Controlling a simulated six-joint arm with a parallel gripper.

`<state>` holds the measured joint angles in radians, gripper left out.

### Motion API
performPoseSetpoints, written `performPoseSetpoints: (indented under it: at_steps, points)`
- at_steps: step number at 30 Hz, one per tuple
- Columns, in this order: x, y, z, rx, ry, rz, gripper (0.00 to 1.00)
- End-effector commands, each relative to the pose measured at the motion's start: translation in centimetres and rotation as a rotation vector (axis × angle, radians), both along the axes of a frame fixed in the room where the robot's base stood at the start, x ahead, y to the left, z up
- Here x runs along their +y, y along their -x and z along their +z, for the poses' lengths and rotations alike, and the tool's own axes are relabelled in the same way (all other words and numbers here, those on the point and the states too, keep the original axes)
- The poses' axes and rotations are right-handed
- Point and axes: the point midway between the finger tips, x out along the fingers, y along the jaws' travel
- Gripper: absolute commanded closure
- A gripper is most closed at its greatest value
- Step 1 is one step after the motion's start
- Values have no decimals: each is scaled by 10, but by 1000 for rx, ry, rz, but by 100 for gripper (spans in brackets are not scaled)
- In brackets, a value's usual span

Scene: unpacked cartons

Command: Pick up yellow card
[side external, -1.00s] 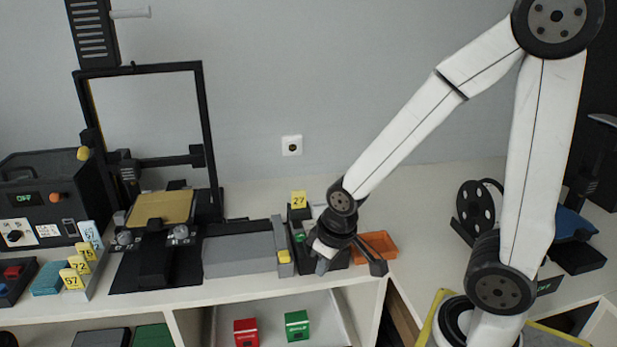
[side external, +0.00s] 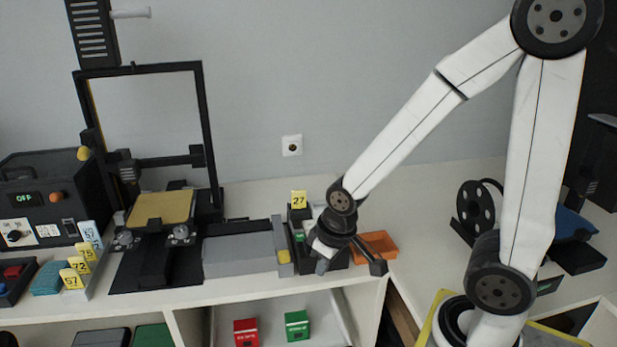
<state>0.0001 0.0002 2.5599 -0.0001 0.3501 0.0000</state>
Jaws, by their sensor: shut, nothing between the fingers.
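A yellow card marked 27 (side external: 298,199) stands upright in the dark holder just left of my gripper. Several more yellow cards, one marked 57 (side external: 71,279), stand in a rack at the far left, with a pale blue card (side external: 90,232) behind them. My gripper (side external: 322,265) points down at the dark device near the counter's front edge, below and right of card 27. It is shut and appears to hold nothing. Part of the device is hidden behind my wrist.
A printer-like machine with a gold plate (side external: 162,208) and a tall black frame stands at left. A grey block (side external: 240,252) lies beside it. An orange tray (side external: 378,245) is right of my gripper. Red (side external: 246,332) and green (side external: 297,325) boxes sit on the shelf below.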

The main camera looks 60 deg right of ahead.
Motion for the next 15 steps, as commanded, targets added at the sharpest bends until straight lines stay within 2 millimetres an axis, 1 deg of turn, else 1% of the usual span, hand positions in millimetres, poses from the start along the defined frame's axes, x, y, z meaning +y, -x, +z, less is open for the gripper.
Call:
performPoseSetpoints:
  at_steps: [13,14,15]
  points:
    - [0,0,0,0,0,0,100]
    - [0,0,0,0,0,0,97]
    - [0,0,0,0,0,0,84]
